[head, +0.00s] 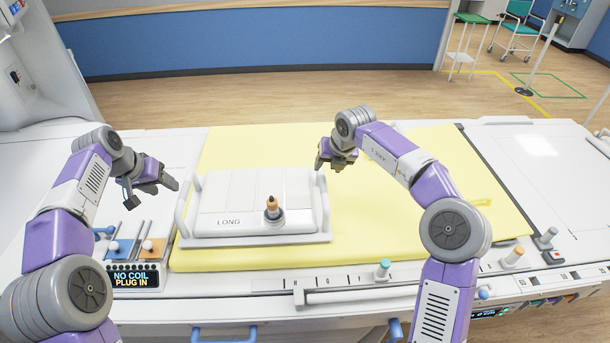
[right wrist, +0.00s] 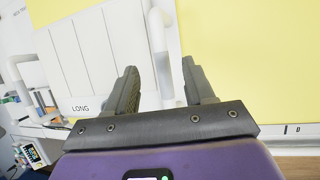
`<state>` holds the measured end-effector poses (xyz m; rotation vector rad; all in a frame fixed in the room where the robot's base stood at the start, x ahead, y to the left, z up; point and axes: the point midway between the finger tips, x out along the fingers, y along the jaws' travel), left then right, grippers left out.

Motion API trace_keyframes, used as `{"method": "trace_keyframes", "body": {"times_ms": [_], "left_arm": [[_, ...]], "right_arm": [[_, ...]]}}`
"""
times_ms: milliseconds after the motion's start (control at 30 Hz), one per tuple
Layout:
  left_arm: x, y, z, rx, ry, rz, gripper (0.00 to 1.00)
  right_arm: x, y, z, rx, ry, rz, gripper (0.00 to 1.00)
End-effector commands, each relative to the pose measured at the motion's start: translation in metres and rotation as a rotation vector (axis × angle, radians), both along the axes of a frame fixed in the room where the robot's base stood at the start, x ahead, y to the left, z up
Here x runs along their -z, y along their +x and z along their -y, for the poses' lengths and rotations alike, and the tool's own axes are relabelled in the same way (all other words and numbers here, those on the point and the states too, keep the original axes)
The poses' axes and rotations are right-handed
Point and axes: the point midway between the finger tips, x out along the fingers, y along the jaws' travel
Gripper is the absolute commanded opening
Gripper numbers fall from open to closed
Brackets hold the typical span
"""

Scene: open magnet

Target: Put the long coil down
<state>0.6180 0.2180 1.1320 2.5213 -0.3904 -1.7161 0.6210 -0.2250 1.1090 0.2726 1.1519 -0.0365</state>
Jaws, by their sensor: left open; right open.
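The long coil (head: 225,195), a flat white panel marked LONG with a side handle at each end, lies on the yellow mat (head: 400,230). An orange-tipped plug (head: 272,207) stands upright on its front right part. My left gripper (head: 160,190) is open and empty, left of the coil and apart from it. My right gripper (head: 328,162) is open, above the coil's right end near the right handle (head: 325,205). In the right wrist view the coil (right wrist: 95,55) and its handle (right wrist: 160,50) show beyond the open fingers (right wrist: 162,95); I see nothing gripped.
A panel (head: 135,278) at the front left reads NO COIL PLUG IN, with blue and orange sockets behind it. A rail (head: 360,295) with coloured knobs runs along the table's front edge. The mat right of the coil is mostly clear.

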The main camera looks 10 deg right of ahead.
Motion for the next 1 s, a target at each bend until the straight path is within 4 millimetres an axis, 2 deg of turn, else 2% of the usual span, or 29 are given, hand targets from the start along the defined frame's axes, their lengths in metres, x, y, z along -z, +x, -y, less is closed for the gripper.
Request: {"method": "trace_keyframes", "body": {"times_ms": [100, 200, 767, 867, 1000], "left_arm": [[0.0, 0.0, 0.0, 0.0, 0.0, 0.0, 0.53], [0.0, 0.0, 0.0, 0.0, 0.0, 0.0, 0.53], [-0.002, 0.0, 0.0, 0.0, 0.0, 0.0, 0.53], [-0.013, 0.0, 0.0, 0.0, 0.0, 0.0, 0.53], [-0.041, 0.0, 0.0, 0.0, 0.0, 0.0, 0.53]], "right_arm": [[-0.015, -0.007, 0.002, 0.001, 0.0, 0.001, 0.53], [-0.021, -0.009, 0.003, 0.001, 0.001, 0.0, 0.53], [-0.025, -0.01, 0.003, 0.001, 0.001, -0.001, 0.53], [-0.036, -0.01, 0.003, 0.001, 0.001, -0.001, 0.53], [-0.064, -0.01, 0.003, 0.001, 0.001, 0.0, 0.53]]}}
